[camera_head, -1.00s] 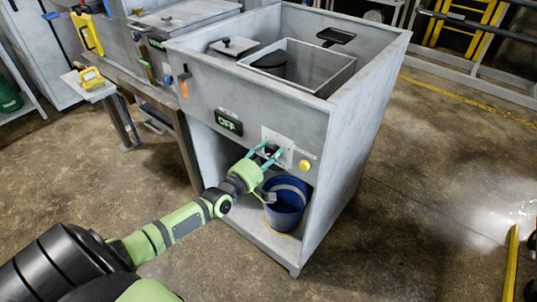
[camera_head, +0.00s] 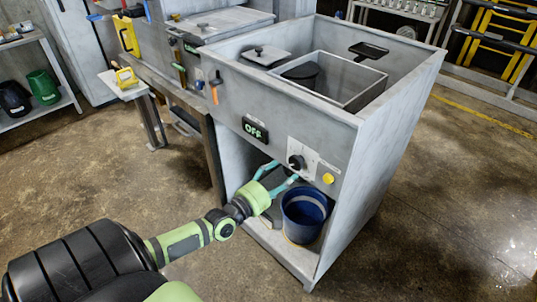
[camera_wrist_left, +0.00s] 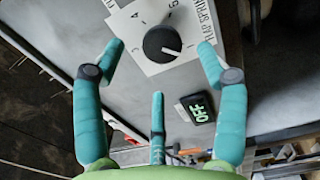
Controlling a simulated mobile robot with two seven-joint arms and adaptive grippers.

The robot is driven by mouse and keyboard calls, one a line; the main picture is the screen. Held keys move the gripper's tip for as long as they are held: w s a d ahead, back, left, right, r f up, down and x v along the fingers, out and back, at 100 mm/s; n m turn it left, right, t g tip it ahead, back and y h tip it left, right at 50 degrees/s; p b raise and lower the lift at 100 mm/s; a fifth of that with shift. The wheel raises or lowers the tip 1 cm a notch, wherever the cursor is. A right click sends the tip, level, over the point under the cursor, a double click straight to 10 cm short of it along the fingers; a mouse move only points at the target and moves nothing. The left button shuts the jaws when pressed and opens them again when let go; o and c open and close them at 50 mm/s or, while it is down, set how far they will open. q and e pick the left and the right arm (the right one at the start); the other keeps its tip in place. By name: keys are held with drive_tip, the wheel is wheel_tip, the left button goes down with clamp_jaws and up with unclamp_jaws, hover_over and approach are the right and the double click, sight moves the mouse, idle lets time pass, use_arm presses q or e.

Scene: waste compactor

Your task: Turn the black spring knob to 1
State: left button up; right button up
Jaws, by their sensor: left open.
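The black knob (camera_head: 296,161) sits on a white plate on the grey compactor's front. In the left wrist view the knob (camera_wrist_left: 161,43) has a white mark pointing to the lower right of the picture; the digits 4 and 5 show on its dial plate, but I cannot read a 1. My left gripper (camera_head: 284,171) is open and empty, just below and in front of the knob. In the wrist view its teal fingers (camera_wrist_left: 162,60) are spread on both sides of the knob, apart from it. My right gripper is not in view.
A display (camera_head: 255,130) reading OFF is left of the knob, and a yellow button (camera_head: 328,178) is to its lower right. A blue bucket (camera_head: 304,222) stands in the open bay below. The floor in front is clear.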

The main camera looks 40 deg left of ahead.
use_arm(q)
drive_tip(key=shift+s+a, duration=0.15)
drive_tip(key=shift+s, duration=2.65)
drive_tip(key=s+f+m+g+y, duration=0.1)
drive_tip(key=s+f+m+g, duration=0.4)
drive_tip(key=f, duration=0.9)
drive_tip(key=s+f+m+g+y, duration=0.1)
drive_tip(key=s+f+m+g, duration=0.2)
drive_tip(key=s+f, duration=0.75)
drive_tip(key=s+d+f+m+g, duration=0.4)
drive_tip(key=s+d+f+m, duration=0.2)
drive_tip(key=s+f, duration=0.4)
drive_tip(key=s+d+f+m+g, duration=0.5)
drive_tip(key=s+d+f, duration=0.2)
drive_tip(key=s+f, duration=0.3)
drive_tip(key=shift+s+f+m, duration=0.15)
drive_tip(key=shift+s+m, duration=0.25)
drive_tip(key=shift+s, duration=0.4)
drive_tip(key=c, duration=0.7)
drive_tip(key=shift+s, duration=0.15)
